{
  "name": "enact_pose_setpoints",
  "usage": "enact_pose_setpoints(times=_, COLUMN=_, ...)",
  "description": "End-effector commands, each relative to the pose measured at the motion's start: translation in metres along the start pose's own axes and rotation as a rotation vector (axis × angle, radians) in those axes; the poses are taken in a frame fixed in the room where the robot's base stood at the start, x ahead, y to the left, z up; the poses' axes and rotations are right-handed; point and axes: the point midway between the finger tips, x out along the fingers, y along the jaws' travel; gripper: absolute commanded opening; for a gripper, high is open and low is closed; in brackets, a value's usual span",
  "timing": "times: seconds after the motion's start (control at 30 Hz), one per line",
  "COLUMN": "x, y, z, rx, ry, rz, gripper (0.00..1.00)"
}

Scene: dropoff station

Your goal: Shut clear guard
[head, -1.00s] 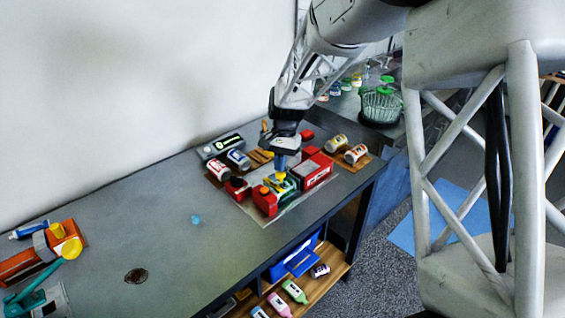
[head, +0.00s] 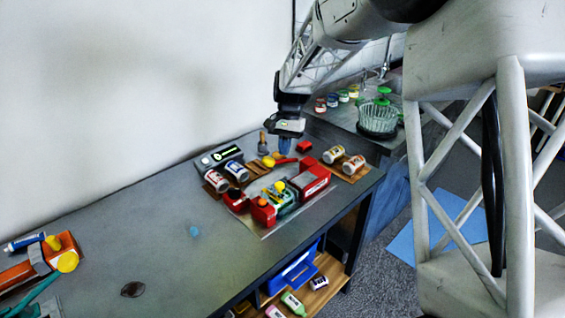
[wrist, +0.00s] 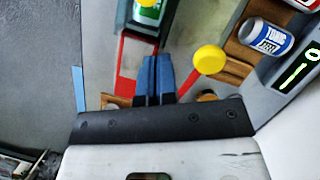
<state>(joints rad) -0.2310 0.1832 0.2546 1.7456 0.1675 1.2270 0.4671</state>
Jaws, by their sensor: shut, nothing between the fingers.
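The station (head: 262,212) on the bench has red blocks at both ends and a green and white item with a yellow top (head: 279,192) between them. I cannot make out the clear guard's outline for certain. A yellow ball knob (head: 268,161) on a red lever lies at the station's back; it also shows in the wrist view (wrist: 210,58). My gripper (head: 285,150) is shut and empty, above the station's back edge. In the wrist view its blue fingers (wrist: 154,78) are together, just left of the knob, overlapping a red-edged part (wrist: 126,62). I cannot tell whether they touch it.
White bottles lie left of the station (head: 216,181) and on a wooden tray at right (head: 353,165). A lit display (head: 226,152) stands behind the left bottles. Orange equipment (head: 62,247) is at far left. The bench between (head: 150,235) is mostly clear.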

Motion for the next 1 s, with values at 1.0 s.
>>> enact_pose_setpoints(times=1.0, x=-0.044, y=0.009, z=-0.019, rx=0.001, ry=-0.002, rz=0.001, gripper=0.00)
